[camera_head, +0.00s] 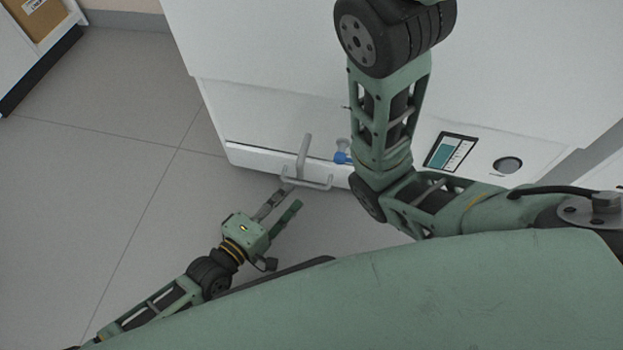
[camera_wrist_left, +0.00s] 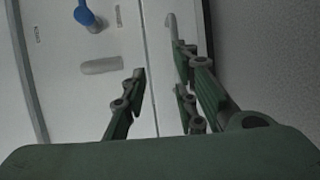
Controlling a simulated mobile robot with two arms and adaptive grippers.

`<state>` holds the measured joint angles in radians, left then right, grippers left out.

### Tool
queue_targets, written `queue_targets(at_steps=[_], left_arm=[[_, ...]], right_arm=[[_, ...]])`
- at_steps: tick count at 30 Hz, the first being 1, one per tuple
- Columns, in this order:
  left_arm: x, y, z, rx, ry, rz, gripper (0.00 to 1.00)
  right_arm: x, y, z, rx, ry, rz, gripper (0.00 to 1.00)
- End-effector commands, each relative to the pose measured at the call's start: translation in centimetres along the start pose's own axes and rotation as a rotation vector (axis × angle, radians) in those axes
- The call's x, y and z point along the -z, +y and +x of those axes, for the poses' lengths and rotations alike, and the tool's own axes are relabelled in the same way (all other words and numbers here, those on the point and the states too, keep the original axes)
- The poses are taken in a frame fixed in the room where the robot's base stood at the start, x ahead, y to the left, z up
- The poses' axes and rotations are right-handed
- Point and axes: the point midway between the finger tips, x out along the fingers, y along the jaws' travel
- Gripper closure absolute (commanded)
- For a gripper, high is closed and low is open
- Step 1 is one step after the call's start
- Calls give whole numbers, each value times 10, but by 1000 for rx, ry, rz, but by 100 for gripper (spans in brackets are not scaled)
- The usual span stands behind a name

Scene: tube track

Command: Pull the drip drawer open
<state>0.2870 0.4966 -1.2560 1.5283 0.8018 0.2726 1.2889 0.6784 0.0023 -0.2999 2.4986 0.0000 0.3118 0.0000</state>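The drip drawer's front is the low strip of the white cabinet (camera_head: 250,157). A grey U-shaped handle (camera_head: 318,184) stands out from it; in the left wrist view the handle (camera_wrist_left: 171,22) is a thin grey bar partly hidden by the right-hand finger. My left gripper (camera_head: 287,198) is open and empty, low over the floor, with its fingertips close to the handle's left end. In the left wrist view the fingers (camera_wrist_left: 160,72) are spread in front of the strip; I cannot tell whether they touch the handle. My right gripper is out of view.
A grey upright bar (camera_head: 303,157) and a blue valve (camera_head: 342,157) stick out just above the handle; the valve (camera_wrist_left: 88,16) also shows in the left wrist view. My right arm crosses in front of the cabinet. The tiled floor (camera_head: 110,150) at left is clear.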

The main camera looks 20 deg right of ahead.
Motion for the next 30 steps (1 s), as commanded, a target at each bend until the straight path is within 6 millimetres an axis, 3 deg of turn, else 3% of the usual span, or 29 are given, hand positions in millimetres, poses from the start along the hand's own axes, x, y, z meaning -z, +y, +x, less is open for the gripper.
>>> queue_targets(at_steps=[1, 5, 18, 30], left_arm=[[3, -14, -2, 24, 0, -17, 73], [3, -26, 2, 50, -3, -42, 73], [3, -29, 66, 47, -2, -41, 73], [3, -26, 73, 48, -1, -40, 74]], right_arm=[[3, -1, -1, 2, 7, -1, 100], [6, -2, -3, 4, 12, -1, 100], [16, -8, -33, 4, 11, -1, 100], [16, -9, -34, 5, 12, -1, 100]])
